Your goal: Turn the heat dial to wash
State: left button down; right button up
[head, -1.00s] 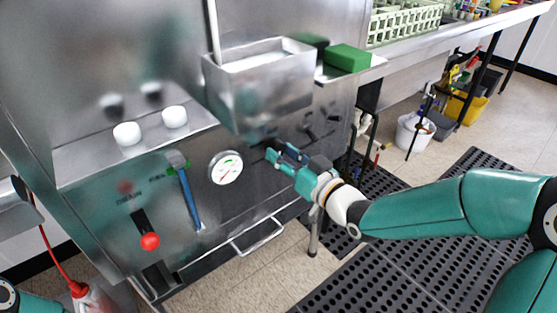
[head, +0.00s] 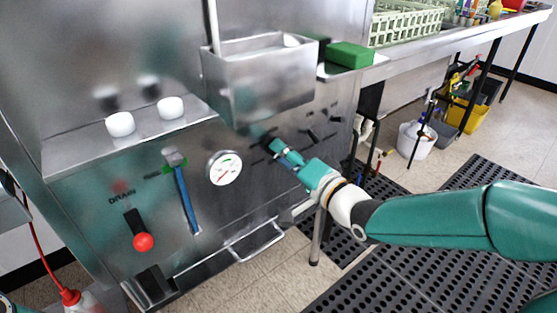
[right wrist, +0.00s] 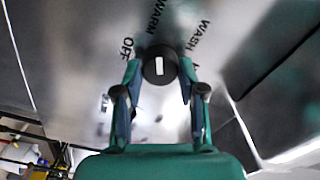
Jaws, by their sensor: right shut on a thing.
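The heat dial (right wrist: 160,64) is a round black knob with a white mark on the steel front panel. In the right wrist view the labels OFF (right wrist: 127,47), WARM (right wrist: 155,15) and WASH (right wrist: 199,38) curve around it. The white mark is upright in that view, roughly in line with WARM. My right gripper (right wrist: 160,75) is shut on the dial, one finger on each side. In the head view my right gripper (head: 269,142) reaches the panel below the steel box and mostly hides the dial. My left gripper is out of view.
Left of the dial are a round gauge (head: 225,168), a blue-handled lever (head: 186,198) and a red-knobbed drain lever (head: 143,241). A steel box (head: 262,85) juts out above my gripper. A bar handle (head: 258,243) sticks out below.

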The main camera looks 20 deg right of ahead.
jog(key=m, duration=1)
jog(key=shift+f+m, duration=0.3)
dwell(0.4)
jog(key=o, duration=1.2)
jog(key=shift+c, duration=0.2)
jog(key=shift+r, duration=0.2)
jog(key=shift+s+d, duration=0.1)
jog(key=v, duration=0.7)
jog(key=shift+s, duration=0.15)
